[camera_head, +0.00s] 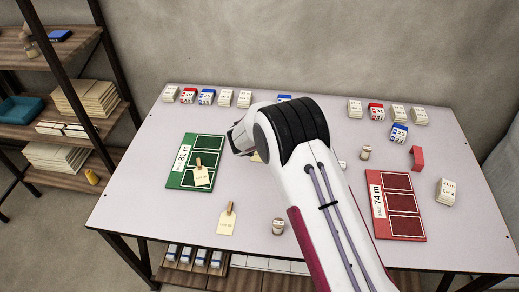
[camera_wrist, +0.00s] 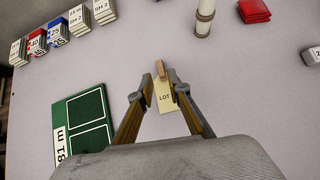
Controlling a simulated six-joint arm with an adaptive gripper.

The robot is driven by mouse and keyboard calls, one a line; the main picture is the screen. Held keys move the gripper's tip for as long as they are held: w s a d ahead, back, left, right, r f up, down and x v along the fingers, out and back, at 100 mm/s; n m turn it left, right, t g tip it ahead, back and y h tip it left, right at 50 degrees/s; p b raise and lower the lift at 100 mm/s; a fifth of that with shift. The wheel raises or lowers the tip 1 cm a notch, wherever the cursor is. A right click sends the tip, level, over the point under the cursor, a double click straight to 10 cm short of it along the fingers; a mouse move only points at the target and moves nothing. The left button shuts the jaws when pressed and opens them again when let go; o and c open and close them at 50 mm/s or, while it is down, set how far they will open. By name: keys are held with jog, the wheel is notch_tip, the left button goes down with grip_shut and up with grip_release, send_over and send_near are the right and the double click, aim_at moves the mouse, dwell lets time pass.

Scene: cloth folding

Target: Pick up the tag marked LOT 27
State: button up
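Cream paper tags with wooden clips lie about. One tag (camera_wrist: 164,98) shows in the wrist view with "LOT" on it; its number is cut off or too small to read. My gripper (camera_wrist: 160,78) is open, its two fingertips on either side of this tag's clip, apart from it. In the head view my arm hides most of this tag. A second tag (camera_head: 201,176) lies on the green board, and a third tag (camera_head: 227,222) lies on the table in front of the board. Their numbers are not legible.
The green board (camera_head: 179,177) is at the left, a red board (camera_head: 398,228) at the right. Small labelled blocks (camera_head: 206,97) line the back edge.

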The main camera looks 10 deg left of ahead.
jog(key=shift+a+f+n, duration=0.1)
jog(key=shift+a+n, duration=0.1)
jog(key=shift+n, duration=0.4)
jog(key=shift+x, duration=1.3)
jog(key=shift+f, duration=0.1)
jog(key=shift+x, duration=2.45)
jog(key=shift+d, duration=0.15)
grip_shut()
